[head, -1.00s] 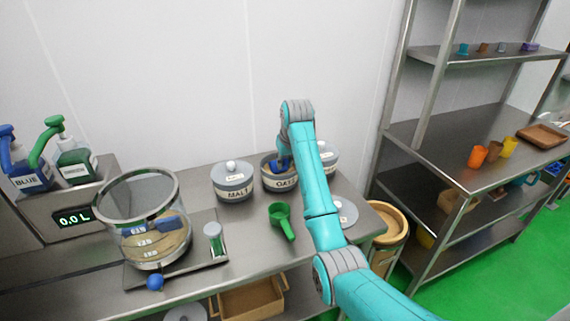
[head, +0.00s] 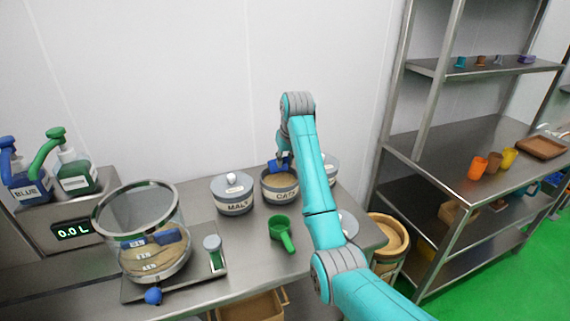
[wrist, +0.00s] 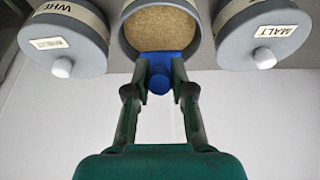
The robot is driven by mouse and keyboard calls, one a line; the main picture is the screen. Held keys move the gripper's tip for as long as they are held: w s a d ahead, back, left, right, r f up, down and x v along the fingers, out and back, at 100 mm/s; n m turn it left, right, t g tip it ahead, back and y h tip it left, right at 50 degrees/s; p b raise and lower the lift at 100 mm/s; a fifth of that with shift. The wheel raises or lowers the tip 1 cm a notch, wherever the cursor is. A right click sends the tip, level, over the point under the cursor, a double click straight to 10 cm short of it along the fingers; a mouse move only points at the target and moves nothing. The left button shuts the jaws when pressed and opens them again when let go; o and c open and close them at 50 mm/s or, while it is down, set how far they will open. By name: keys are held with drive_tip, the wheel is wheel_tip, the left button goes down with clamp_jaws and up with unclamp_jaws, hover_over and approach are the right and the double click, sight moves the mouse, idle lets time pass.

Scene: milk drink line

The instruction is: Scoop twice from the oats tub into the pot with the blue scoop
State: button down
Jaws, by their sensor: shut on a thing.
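The oats tub (head: 287,195) stands open on the bench, filled with tan grain; it also shows at the top of the wrist view (wrist: 125,45). My gripper (wrist: 160,68) is shut on the blue scoop (wrist: 168,66), at the tub's rim. The scoop also shows in the head view (head: 280,165), partly hidden by my arm. I cannot see whether its bowl holds oats. The clear glass pot (head: 175,262) stands at left on a metal stand, with tan grain and blue marks inside.
The closed malt tub (head: 232,205) is left of the oats; a closed wheat tub (wrist: 72,30) is on its other side. A green scoop (head: 282,232) lies in front. Pump bottles (head: 75,168) stand far left.

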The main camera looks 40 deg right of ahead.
wheel_tip(320, 180, up, 3)
drive_tip(key=t+h, duration=0.1)
drive_tip(key=t, duration=0.3)
drive_tip(key=shift+f, duration=0.15)
drive_tip(key=shift+r+t+h, duration=0.3)
drive_tip(key=shift+r+t, duration=0.3)
drive_tip(key=shift+t, duration=0.4)
drive_tip(key=shift+r+t+h, duration=0.3)
drive_tip(key=shift+r+t, duration=0.3)
drive_tip(key=shift+t, duration=0.4)
